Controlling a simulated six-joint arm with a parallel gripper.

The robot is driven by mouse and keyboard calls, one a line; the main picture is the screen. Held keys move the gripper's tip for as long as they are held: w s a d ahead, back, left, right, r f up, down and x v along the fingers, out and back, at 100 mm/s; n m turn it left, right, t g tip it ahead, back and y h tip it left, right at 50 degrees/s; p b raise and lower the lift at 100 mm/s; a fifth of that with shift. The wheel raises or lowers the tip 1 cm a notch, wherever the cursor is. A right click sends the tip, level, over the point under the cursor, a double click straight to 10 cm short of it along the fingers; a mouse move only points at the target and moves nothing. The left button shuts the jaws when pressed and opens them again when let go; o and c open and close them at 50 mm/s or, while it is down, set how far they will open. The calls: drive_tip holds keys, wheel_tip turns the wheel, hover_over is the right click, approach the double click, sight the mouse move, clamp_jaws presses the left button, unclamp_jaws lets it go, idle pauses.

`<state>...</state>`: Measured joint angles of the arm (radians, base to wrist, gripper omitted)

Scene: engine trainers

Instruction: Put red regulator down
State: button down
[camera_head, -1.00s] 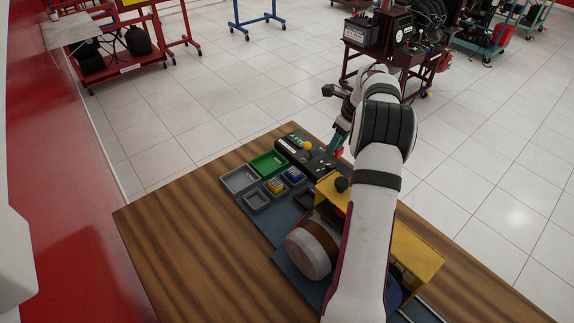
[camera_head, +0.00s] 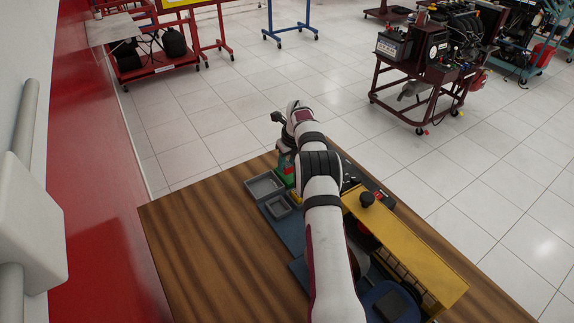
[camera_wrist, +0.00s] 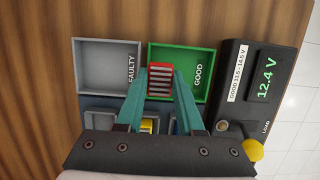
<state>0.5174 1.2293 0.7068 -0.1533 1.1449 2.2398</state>
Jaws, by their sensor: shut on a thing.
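My gripper (camera_wrist: 161,75) is shut on the red regulator (camera_wrist: 160,80), a small ribbed red block pinched between two teal fingers. In the wrist view it overlaps the lower left part of the green tray marked GOOD (camera_wrist: 205,48). I cannot tell its height above the tray. The grey tray marked FAULTY (camera_wrist: 106,45) is empty, to the left of the green one. In the head view my arm hides most of the green tray, and a bit of red shows by the fingers.
A black tester (camera_wrist: 259,85) reading 12.4 V, with a yellow knob (camera_wrist: 252,150), stands right of the green tray. Small grey bins with yellow and blue pieces lie below the trays. A yellow housing (camera_head: 402,245) stands right of my arm. Bare wood (camera_head: 210,225) lies left.

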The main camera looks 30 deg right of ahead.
drive_tip(key=shift+f, duration=0.4)
drive_tip(key=shift+f, duration=0.15)
drive_tip(key=shift+f, duration=0.45)
drive_tip(key=c, duration=0.5)
unclamp_jaws()
drive_tip(key=shift+c, duration=0.2)
drive_tip(key=shift+r, duration=0.1)
